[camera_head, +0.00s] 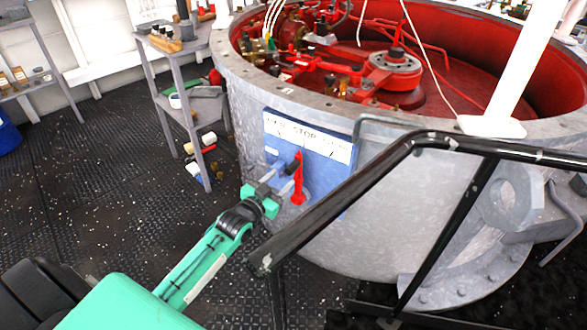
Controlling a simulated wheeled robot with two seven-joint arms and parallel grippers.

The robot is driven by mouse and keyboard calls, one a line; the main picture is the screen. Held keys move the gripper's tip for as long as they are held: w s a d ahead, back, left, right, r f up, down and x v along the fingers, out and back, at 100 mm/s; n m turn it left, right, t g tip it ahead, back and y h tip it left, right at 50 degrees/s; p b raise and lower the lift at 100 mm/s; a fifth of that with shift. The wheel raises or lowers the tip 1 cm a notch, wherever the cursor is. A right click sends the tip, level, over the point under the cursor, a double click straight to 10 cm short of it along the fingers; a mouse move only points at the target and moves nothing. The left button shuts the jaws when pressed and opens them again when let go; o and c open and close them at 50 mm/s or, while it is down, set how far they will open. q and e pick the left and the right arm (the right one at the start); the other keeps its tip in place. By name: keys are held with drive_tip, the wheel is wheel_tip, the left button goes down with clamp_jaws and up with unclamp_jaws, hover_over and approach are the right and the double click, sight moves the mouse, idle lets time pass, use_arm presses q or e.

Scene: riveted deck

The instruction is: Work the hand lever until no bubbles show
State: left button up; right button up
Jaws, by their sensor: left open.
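The hand lever (298,179) is red and stands roughly upright in front of a blue panel (328,170) on the side of a large grey riveted tank. A white label strip (306,137) above it reads "STOP" in the middle. My left gripper (279,185) is at the lever, with its fingers reaching toward the lever's left side. The jaws are open; whether a finger touches the lever I cannot tell. My right gripper is not in view. No bubbles can be made out in this view.
A black handrail (350,185) crosses in front of the tank (400,200), close to the lever's right. Red machinery (395,70) fills the tank's open top. A grey shelf (185,100) with small items stands at the left. Dark deck floor (90,190) is clear at left.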

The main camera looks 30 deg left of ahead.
sight(293, 167)
use_arm(q)
drive_tip(key=w, duration=0.5)
drive_tip(key=w+d+b, duration=0.1)
drive_tip(key=w, duration=0.1)
drive_tip(key=shift+w, duration=0.3)
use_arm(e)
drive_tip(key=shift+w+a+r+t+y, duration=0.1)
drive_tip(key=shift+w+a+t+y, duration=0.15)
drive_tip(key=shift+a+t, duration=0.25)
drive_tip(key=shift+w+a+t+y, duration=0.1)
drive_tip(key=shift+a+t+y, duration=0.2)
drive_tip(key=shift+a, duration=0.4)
use_arm(q)
drive_tip(key=shift+a, duration=0.1)
clamp_jaws()
